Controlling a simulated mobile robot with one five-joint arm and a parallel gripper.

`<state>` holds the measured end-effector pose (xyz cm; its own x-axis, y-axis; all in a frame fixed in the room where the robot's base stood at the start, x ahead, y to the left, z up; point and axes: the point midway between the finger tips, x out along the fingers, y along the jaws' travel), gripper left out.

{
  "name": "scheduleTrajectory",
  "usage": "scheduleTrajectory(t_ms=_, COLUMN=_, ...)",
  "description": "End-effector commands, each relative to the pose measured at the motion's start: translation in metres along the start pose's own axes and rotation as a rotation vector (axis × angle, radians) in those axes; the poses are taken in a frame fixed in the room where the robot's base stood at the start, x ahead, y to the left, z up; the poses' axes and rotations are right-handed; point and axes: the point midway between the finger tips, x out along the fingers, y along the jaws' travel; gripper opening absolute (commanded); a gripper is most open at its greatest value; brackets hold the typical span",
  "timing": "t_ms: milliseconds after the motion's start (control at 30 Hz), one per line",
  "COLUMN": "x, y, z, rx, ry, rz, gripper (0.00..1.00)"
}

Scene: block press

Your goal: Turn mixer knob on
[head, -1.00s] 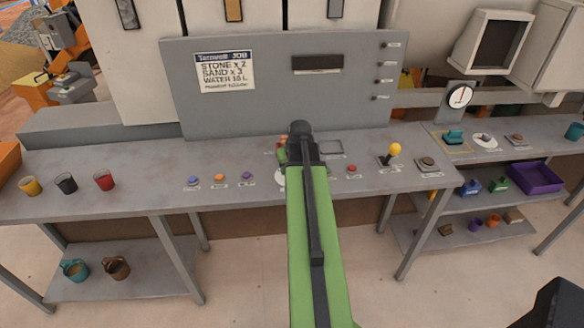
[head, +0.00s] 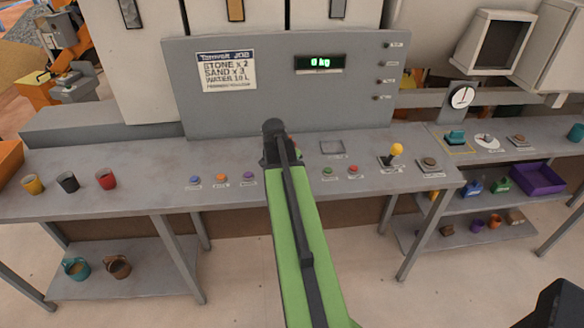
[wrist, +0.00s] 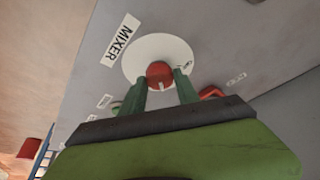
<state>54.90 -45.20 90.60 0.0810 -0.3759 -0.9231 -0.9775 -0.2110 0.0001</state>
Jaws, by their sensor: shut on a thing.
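The mixer knob (wrist: 158,72) is a round red knob with a pale mark, on a white dial disc (wrist: 149,47) beside a MIXER label (wrist: 120,40) in the wrist view. My gripper (wrist: 160,80) has its two green fingers shut on the knob, one on each side. In the head view my gripper (head: 276,150) is over the grey bench (head: 130,159), and the arm hides the knob there.
Blue, orange and purple buttons (head: 221,178) sit left of my arm. A green button (head: 327,170), a red button (head: 353,169) and a yellow-topped lever (head: 396,150) stand to the right.

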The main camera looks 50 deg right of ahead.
Motion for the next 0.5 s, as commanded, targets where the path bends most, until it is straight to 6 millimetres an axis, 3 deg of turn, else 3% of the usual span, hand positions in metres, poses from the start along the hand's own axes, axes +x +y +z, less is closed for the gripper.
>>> scheduleTrajectory(t_ms=500, x=0.0006, y=0.0017, z=0.0001, rx=0.132, ry=-0.002, rz=0.06, gripper=0.0)
